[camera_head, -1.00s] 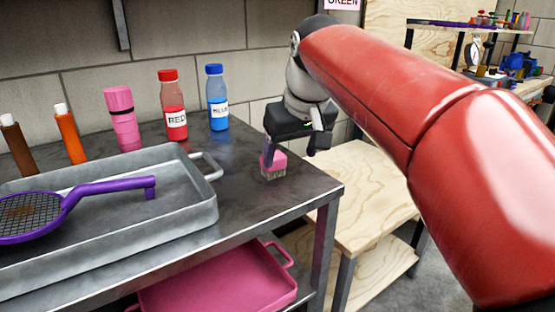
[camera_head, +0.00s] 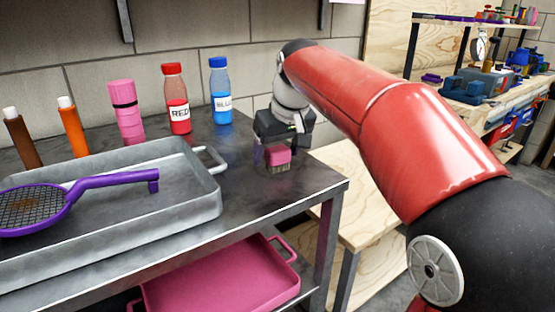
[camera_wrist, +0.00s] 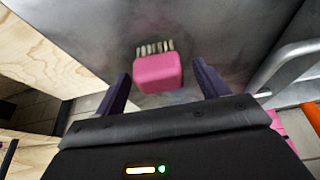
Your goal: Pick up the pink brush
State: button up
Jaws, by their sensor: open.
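The pink brush (camera_head: 278,156) is a small pink block with pale bristles, standing on the dark metal table (camera_head: 250,190) near its right end. In the wrist view the brush (camera_wrist: 158,72) lies ahead of and roughly between the two dark purple fingers, its bristles pointing away from my gripper. My gripper (camera_wrist: 163,85) is open, with a gap on both sides of the brush. In the head view my gripper (camera_head: 278,150) is right above and behind the brush, and its fingers are partly hidden.
A grey metal tray (camera_head: 205,205) with a purple-handled strainer (camera_head: 110,180) stands left of the brush. Red (camera_head: 176,100) and blue (camera_head: 220,92) bottles, a pink bottle (camera_head: 127,112) and orange and brown bottles line the back. A plywood bench (camera_head: 375,215) is to the right.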

jog(key=c, duration=1.1)
jog(key=shift+r, duration=0.15)
